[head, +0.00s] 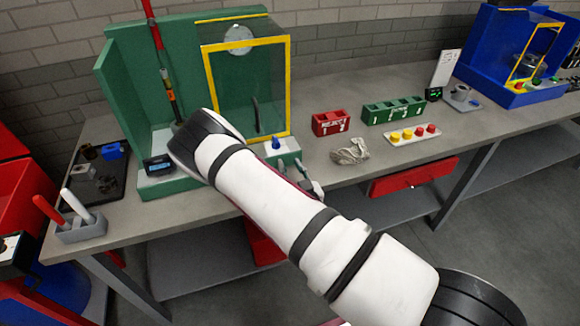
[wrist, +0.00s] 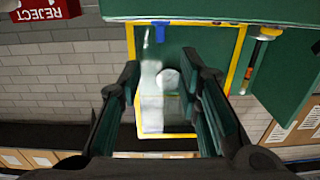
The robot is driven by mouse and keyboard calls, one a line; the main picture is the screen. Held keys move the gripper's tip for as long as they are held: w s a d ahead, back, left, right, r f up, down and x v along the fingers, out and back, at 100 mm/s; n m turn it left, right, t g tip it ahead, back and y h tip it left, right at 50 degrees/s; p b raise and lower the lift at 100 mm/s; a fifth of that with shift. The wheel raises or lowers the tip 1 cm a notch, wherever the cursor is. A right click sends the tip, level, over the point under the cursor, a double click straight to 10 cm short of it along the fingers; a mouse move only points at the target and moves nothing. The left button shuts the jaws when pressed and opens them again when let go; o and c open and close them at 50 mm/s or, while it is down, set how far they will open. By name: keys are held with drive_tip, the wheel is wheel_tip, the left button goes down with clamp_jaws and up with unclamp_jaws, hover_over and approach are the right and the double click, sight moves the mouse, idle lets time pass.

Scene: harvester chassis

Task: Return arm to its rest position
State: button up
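My arm (head: 275,205), white with black bands, reaches from the lower right up across the front of the green machine (head: 120,75). In the wrist view, where the scene appears upside down, my gripper (wrist: 165,75) has its two dark fingers wide apart with nothing between them. Past the fingers are the yellow frame (wrist: 240,60) and the clear door of the green machine. In the head view my gripper is mostly hidden behind the arm; only small parts show near the machine's front edge.
The grey bench (head: 340,190) holds a red box (head: 331,123), a green box (head: 394,110), a button panel (head: 413,135) and a bundle of cord (head: 350,152). A red drawer (head: 413,178) sits below. A grey holder (head: 82,230) stands at left, a blue machine (head: 500,60) at right.

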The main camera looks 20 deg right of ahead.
drive_tip(key=w+d+r+m+g+h+b, duration=0.1)
drive_tip(key=w+d+r+m+g+h, duration=0.25)
drive_tip(key=w+r+m, duration=0.3)
drive_tip(key=s+a+r+n+g+y+b, duration=0.1)
drive_tip(key=s+a+r+g, duration=0.15)
drive_tip(key=r, duration=0.35)
drive_tip(key=s+a+r+g+y, duration=0.1)
drive_tip(key=s+a+r+g, duration=0.15)
drive_tip(key=r, duration=0.35)
drive_tip(key=s+r+n+g, duration=0.1)
drive_tip(key=s+r, duration=0.3)
drive_tip(key=s, duration=0.5)
drive_tip(key=s+r+n+g+b, duration=0.1)
drive_tip(key=s+r+n, duration=0.1)
drive_tip(key=s, duration=0.7)
drive_tip(key=s+r+n+g+y, duration=0.1)
drive_tip(key=s+r+n+g, duration=0.1)
drive_tip(key=s+r, duration=0.3)
drive_tip(key=s, duration=0.4)
drive_tip(key=shift+r+b, duration=0.3)
drive_tip(key=shift+r, duration=0.05)
drive_tip(key=shift+a, duration=0.1)
